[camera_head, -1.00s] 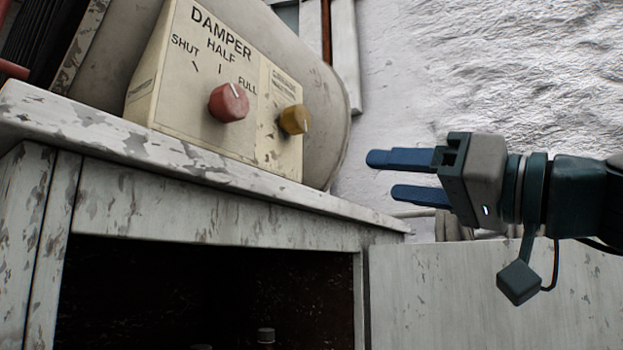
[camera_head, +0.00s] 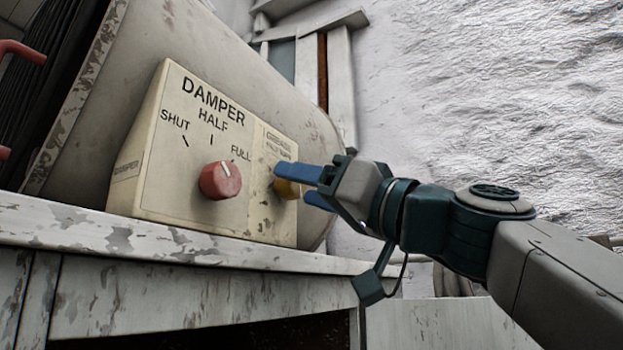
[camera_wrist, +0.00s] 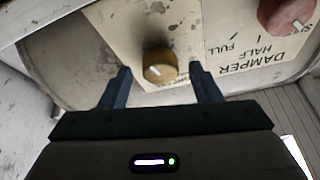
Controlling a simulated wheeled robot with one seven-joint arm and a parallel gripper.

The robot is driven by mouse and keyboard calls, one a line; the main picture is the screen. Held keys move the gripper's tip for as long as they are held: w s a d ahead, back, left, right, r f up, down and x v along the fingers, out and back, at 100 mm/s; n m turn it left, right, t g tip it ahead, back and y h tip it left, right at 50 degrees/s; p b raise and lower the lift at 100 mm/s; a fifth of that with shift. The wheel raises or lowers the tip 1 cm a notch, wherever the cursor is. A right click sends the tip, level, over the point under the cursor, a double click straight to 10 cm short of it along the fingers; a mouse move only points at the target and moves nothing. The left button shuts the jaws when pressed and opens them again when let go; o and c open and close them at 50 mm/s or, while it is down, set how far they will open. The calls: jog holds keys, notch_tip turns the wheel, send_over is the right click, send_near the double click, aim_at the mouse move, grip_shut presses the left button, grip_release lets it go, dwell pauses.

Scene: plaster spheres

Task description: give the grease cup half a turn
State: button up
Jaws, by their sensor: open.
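The grease cup is a yellow-brown knob on the right part of a cream panel. In the head view the grease cup (camera_head: 287,188) is partly hidden behind my gripper (camera_head: 298,184), whose blue fingers point left at it. In the wrist view the grease cup (camera_wrist: 159,67) shows whole, with a pale pointer line on its face. It lies between and just beyond the two blue fingertips of my gripper (camera_wrist: 160,72), with a gap on each side. My gripper is open and holds nothing. I cannot tell how far the fingertips overlap the cup in depth.
The red damper knob (camera_head: 221,180) sits left of the grease cup on the same panel (camera_head: 165,185), marked SHUT, HALF, FULL. The panel stands on a ledge with flaking paint (camera_head: 120,238). A rough white wall (camera_head: 470,90) rises at the right.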

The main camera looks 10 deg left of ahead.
jog(key=shift+w+a+r, duration=0.15)
jog(key=shift+w+a, duration=0.05)
jog(key=shift+a, duration=0.2)
jog(key=c, duration=1)
jog(key=shift+m, duration=0.3)
jog(key=shift+s+m+t+h, duration=0.1)
jog(key=shift+m+t+h, duration=0.75)
jog(key=shift+m, duration=1.05)
jog(key=o, duration=1)
